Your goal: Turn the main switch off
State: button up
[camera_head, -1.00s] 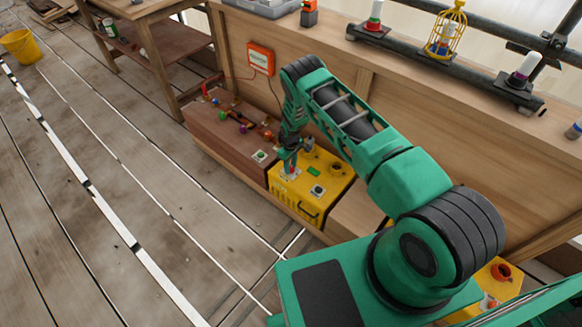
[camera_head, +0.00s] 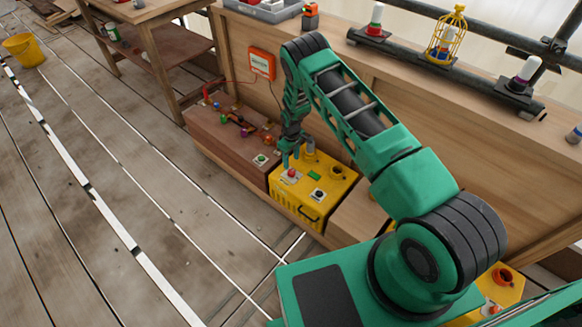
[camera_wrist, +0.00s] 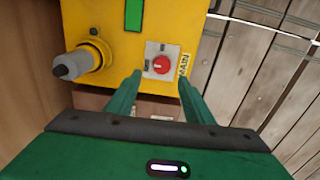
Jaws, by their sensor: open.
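The main switch (camera_wrist: 161,65) is a red round knob on a pale plate, with the word MAIN printed beside it. It is on the yellow box (camera_wrist: 205,20), and in the head view the red knob (camera_head: 291,173) shows on top of the yellow box (camera_head: 318,206). My gripper (camera_wrist: 161,82) is open and empty, its two green fingertips just short of the plate, one to each side of the knob in the wrist view. In the head view my gripper (camera_head: 291,160) hangs above the knob. The knob's exact turn position is too small to tell.
A grey plug (camera_wrist: 75,65) sticks up from a yellow socket beside the switch. A green rectangle (camera_wrist: 134,14) and a black switch (camera_head: 318,194) share the box top. A brown box (camera_head: 225,125) with coloured knobs adjoins it.

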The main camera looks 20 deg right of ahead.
jog(key=shift+r, duration=1.7)
